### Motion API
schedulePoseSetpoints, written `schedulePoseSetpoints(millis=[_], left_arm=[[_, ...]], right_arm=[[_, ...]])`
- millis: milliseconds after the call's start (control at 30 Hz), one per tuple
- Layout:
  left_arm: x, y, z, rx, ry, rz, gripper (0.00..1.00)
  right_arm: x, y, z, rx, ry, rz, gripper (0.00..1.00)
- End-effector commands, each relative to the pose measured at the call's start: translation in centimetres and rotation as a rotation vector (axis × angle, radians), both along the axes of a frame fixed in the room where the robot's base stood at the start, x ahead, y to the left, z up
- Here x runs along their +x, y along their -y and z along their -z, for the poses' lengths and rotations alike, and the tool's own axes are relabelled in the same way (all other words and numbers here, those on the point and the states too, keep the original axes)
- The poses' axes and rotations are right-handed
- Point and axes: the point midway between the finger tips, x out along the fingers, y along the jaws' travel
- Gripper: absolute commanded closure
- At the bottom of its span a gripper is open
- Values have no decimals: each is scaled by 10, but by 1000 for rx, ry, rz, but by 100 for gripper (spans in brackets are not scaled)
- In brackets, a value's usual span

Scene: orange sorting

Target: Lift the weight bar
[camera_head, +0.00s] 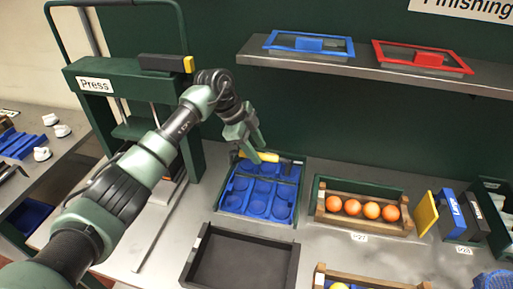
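A black bar with a yellow end (166,63) lies across the top of the green press (118,80). A second bar, yellow with a dark end (268,157), lies at the back edge of the blue tray with round hollows (236,207). I cannot tell from the looks alone which of them is the weight bar. My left gripper (254,147) points down right at the yellow part of the second bar, and its fingertips overlap it. Whether the fingers are closed on it does not show clearly. My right gripper is not in view.
A black empty tray (196,243) stands in front. A wooden crate with oranges (325,218) stands to the right. A shelf (350,75) with a blue-framed lid (309,44) and red-framed lid (428,58) hangs above. Blue and yellow boxes stand at the far right.

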Motion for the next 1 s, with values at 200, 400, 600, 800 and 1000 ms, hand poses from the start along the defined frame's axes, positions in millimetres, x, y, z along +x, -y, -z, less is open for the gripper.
schedulePoseSetpoints(millis=[200,400,600,800,1000], left_arm=[[0,-11,-19,-1,8,-2,59],[-5,-24,-50,0,5,-1,59],[-8,-31,-68,0,2,0,59],[-8,-32,-71,0,1,0,59],[-8,-32,-71,0,1,0,59]], right_arm=[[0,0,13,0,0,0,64],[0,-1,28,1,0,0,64],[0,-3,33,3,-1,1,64],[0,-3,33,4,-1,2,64],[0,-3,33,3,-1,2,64]])
